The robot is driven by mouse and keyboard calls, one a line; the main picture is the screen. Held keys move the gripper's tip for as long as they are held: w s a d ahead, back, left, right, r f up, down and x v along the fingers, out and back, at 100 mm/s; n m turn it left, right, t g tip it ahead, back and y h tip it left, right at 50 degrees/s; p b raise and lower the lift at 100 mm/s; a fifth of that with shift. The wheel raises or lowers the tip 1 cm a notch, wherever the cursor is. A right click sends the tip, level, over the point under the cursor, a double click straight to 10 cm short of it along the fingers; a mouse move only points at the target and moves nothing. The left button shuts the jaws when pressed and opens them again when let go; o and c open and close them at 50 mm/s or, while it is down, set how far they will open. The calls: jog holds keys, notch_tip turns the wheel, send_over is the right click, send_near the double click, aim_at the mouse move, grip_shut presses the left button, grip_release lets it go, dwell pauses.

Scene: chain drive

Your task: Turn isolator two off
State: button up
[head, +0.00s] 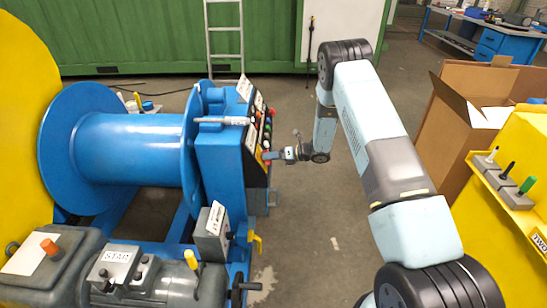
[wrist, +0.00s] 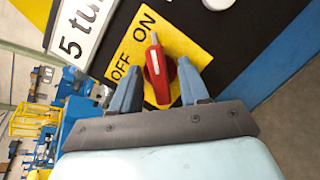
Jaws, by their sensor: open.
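In the wrist view a red rotary switch (wrist: 159,80) sits on a yellow plate marked ON and OFF (wrist: 192,42). Its white pointer points up the picture, nearer the ON mark than OFF. A white label (wrist: 82,25) beside it reads "5 tu", the rest cut off; no isolator number is readable. My gripper (wrist: 160,85) is open, one blue fingertip on each side of the red knob; I cannot tell whether they touch it. In the head view my gripper (head: 268,156) is at the lower part of the blue control cabinet's sloping panel, hiding the switch.
The blue cabinet (head: 212,160) carries several coloured controls and stands beside a large blue drum (head: 130,150). A grey box (head: 212,232) stands in front of it. A cardboard box (head: 450,125) and a yellow cabinet with levers (head: 520,215) are at right. Floor between is clear.

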grip_shut()
jog(key=n+g, duration=0.1)
jog(key=n, duration=0.4)
jog(key=n+g, duration=0.1)
jog(key=n, duration=0.4)
jog(key=shift+r+n+y, duration=0.1)
jog(key=shift+n+y, duration=0.2)
jog(key=shift+y, duration=0.1)
jog(key=n, duration=0.2)
jog(key=n+g, duration=0.1)
jog(key=n, duration=0.2)
jog(key=shift+g, duration=0.3)
jog(key=shift+a+n+g+h, duration=0.1)
jog(key=shift+n+g+h, duration=0.35)
jog(key=shift+n, duration=1.85)
jog(key=shift+s, duration=0.1)
